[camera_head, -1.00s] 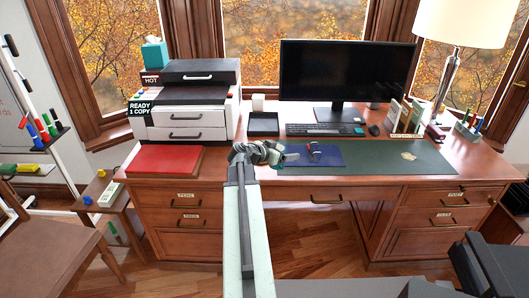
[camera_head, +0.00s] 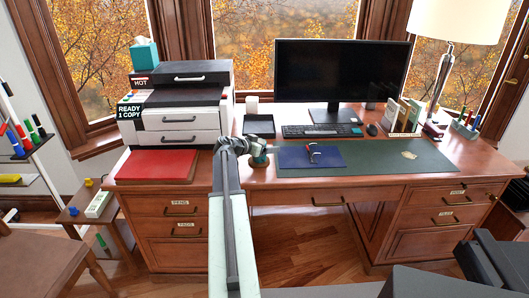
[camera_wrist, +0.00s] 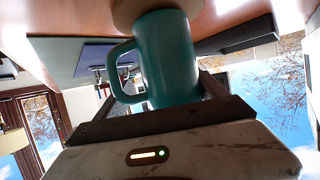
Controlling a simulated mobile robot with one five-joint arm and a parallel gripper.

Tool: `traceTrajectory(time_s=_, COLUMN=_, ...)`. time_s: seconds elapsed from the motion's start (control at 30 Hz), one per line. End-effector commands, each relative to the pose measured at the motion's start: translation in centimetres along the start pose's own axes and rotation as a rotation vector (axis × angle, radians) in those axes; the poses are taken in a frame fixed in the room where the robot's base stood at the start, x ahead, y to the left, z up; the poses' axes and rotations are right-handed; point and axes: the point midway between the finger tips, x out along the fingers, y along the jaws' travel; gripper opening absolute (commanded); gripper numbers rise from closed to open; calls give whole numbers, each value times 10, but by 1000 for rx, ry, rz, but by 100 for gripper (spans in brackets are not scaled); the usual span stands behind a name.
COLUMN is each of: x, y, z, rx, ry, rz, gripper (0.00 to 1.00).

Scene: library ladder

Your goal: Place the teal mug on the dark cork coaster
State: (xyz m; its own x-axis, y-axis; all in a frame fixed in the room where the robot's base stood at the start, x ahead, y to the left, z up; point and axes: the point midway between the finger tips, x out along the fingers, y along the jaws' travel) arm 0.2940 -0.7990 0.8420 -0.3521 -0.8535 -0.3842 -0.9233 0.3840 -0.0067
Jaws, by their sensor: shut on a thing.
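The teal mug (camera_wrist: 168,58) is in my gripper in the wrist view, its handle to the left. It is only a small teal patch (camera_head: 257,148) in the head view, mostly hidden by my gripper (camera_head: 238,148). A round brown coaster (camera_wrist: 128,12) shows at the mug's base at the top of the wrist view. In the head view its brown edge (camera_head: 260,163) shows just below the mug, left of the blue folder. My gripper is shut on the mug. I cannot tell whether the mug's base touches the coaster.
A blue folder (camera_head: 296,160) with glasses (camera_head: 313,151) lies right of the mug on the green desk mat (camera_head: 385,157). A red pad (camera_head: 157,166) lies to the left, before the printer (camera_head: 180,122). A black tray (camera_head: 258,126) and keyboard (camera_head: 318,131) stand behind.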

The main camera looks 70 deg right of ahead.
Motion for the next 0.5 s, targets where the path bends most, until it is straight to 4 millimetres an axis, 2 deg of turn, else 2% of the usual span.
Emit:
traceTrajectory(time_s=0.17, x=0, y=1, z=-2, rx=0, ry=2, rz=3, gripper=29)
traceTrajectory(time_s=0.37, x=3, y=2, z=4, rx=0, ry=2, rz=5, gripper=29)
traceTrajectory(time_s=0.4, x=3, y=2, z=4, rx=0, ry=2, rz=5, gripper=84)
traceTrajectory(time_s=0.47, x=3, y=2, z=2, rx=0, ry=2, rz=5, gripper=100)
traceTrajectory(time_s=0.5, x=3, y=2, z=2, rx=0, ry=2, rz=5, gripper=100)
